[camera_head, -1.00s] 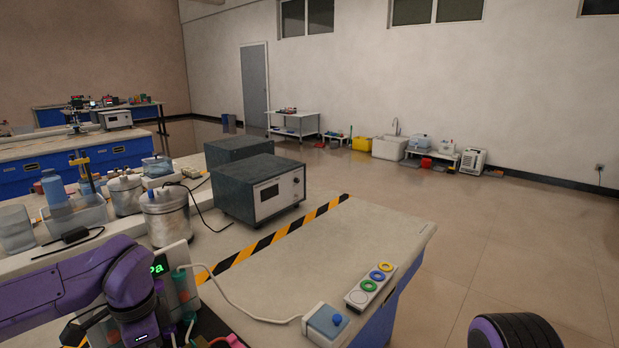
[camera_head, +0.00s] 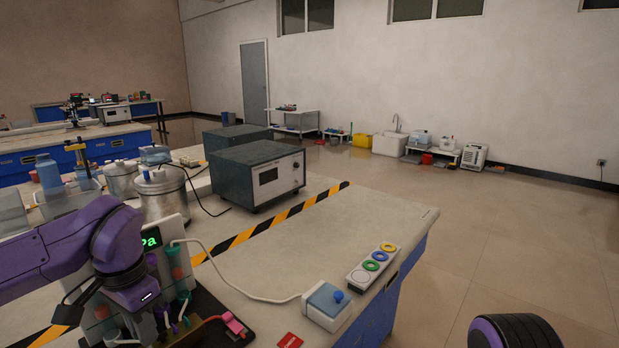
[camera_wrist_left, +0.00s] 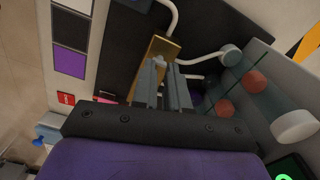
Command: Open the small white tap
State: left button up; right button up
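My left gripper (camera_wrist_left: 163,88) reaches over the apparatus with the green display (camera_head: 150,241). In the left wrist view its two grey fingers are close together beside a brass-coloured plate (camera_wrist_left: 153,64). I cannot tell whether anything is between the fingers. A pale round knob on a stem (camera_wrist_left: 231,55) lies just right of the fingertips, and a white cylindrical knob (camera_wrist_left: 294,126) sits farther right. I cannot tell for certain which is the small white tap. In the head view my left arm hides most of that area. My right gripper is out of view.
A white box with a blue knob (camera_head: 327,303) and a strip with coloured rings (camera_head: 373,267) stand near the bench's right edge. A white cable (camera_head: 232,290) runs to the box. Metal pots (camera_head: 163,200) and a grey instrument (camera_head: 257,175) stand behind.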

pick_arm(q)
jog(key=shift+r, duration=0.1)
notch_tip(320, 180, up, 7)
jog(key=p, duration=0.3)
jog(key=shift+p, duration=0.4)
